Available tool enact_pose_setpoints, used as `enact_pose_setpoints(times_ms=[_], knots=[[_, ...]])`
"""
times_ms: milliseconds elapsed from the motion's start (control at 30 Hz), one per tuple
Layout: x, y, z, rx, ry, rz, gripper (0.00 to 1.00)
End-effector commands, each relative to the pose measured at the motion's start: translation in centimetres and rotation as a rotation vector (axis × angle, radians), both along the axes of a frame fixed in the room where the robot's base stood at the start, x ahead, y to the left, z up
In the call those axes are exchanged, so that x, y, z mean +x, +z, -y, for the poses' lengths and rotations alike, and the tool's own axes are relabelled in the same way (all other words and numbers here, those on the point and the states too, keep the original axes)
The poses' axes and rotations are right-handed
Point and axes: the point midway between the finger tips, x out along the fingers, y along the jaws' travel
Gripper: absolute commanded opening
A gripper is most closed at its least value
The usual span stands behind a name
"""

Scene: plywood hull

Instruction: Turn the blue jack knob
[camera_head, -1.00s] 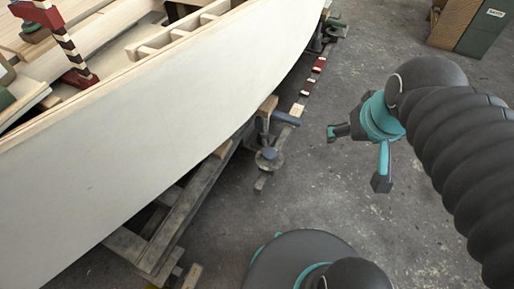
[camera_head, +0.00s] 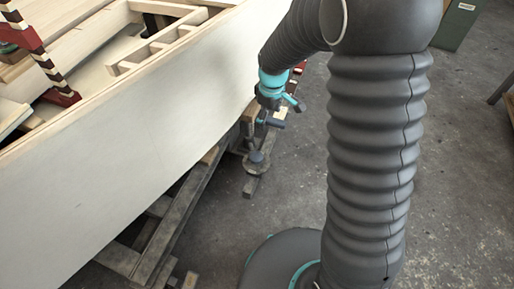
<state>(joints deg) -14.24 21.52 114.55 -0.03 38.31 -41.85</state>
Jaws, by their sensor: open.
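The jack (camera_head: 257,165) stands on the floor beside the hull, near the middle of the view. It has a blue-grey knob (camera_head: 274,122) sticking out to the right near its top, and a rounded blue-grey part lower down above its round foot. My gripper (camera_head: 279,111) is open, with teal and dark fingers. It points down at the top of the jack, its fingers around or just in front of the knob. My gripper partly hides the jack top, and I cannot tell whether it touches the knob.
The pale plywood hull (camera_head: 130,140) fills the left side, close to my gripper. Wooden cradle beams (camera_head: 178,228) run beneath it. A green box (camera_head: 455,22) stands at the top right, and a wooden item's edge shows at far right. The concrete floor between is clear.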

Motion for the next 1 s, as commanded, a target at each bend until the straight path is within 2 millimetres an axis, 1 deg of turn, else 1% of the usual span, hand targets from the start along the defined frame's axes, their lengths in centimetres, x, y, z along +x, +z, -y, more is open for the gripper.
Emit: enact_pose_setpoints(times_ms=[33, 100, 200, 300, 467, 567, 667, 1000], knots=[[0.5, -2.0, -0.8, -0.009, 0.041, -0.023, 0.8], [1.1, -4.3, -1.7, -0.016, 0.096, -0.042, 0.8], [1.7, -7.1, -2.7, -0.026, 0.161, -0.065, 0.8], [2.0, -9.2, -3.4, -0.031, 0.207, -0.08, 0.8], [2.1, -10.8, -3.9, -0.035, 0.241, -0.093, 0.8], [2.2, -11.6, -3.9, -0.036, 0.245, -0.094, 0.8], [2.1, -12.8, -3.9, -0.036, 0.244, -0.096, 0.8], [2.1, -19.0, -3.8, -0.036, 0.243, -0.096, 0.8]])
